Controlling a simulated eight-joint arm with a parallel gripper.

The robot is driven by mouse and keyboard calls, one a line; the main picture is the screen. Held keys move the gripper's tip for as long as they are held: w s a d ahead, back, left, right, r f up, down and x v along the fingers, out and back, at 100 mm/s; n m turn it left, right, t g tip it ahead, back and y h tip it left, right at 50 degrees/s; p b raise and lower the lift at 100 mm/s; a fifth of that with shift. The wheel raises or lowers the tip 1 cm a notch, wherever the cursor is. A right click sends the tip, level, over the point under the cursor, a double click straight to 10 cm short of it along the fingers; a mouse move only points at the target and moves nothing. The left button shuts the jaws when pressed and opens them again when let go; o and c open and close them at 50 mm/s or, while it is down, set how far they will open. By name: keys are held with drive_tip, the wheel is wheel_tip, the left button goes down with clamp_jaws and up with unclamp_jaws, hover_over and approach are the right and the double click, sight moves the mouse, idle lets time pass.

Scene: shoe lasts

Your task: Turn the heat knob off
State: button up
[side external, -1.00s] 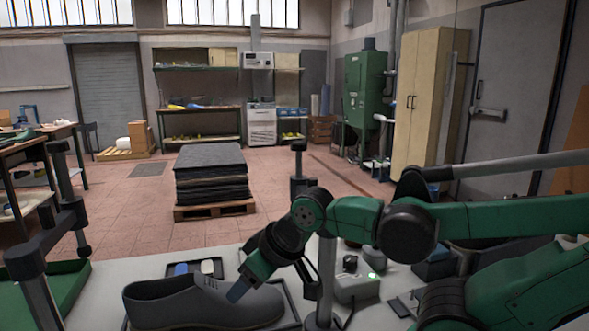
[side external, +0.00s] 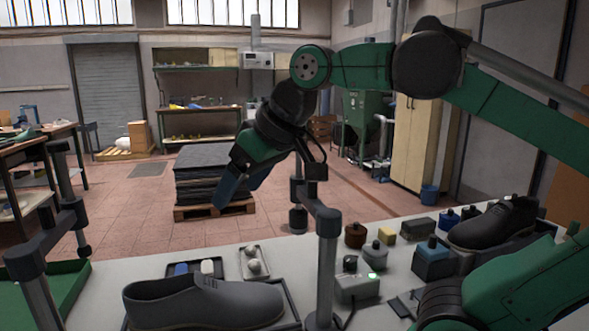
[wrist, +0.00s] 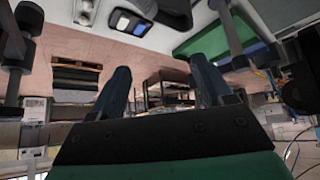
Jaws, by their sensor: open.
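A light grey control box (side external: 357,290) stands on the table, right of a dark post, in the side external view. It has a black knob (side external: 350,264) on its top and a lit green lamp (side external: 372,276). The knob's setting is too small to tell. My gripper (side external: 238,190) is open and empty, raised well above the table, to the left of the box and higher than it. Its two blue fingers (wrist: 162,82) stand apart in the wrist view, with nothing between them. I cannot make out the control box in the wrist view.
A grey shoe (side external: 200,305) lies on a dark tray at the front left. An upright post (side external: 328,265) stands between it and the box. Several small jars and boxes and a black shoe (side external: 492,225) sit behind and right of the box.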

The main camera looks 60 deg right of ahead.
wheel_tip(320, 180, up, 3)
drive_tip(key=m+g, duration=0.7)
drive_tip(key=m, duration=1.1)
hover_over(351, 259)
wheel_tip(351, 259, down, 20)
drive_tip(key=shift+f, duration=3.1)
clamp_jaws()
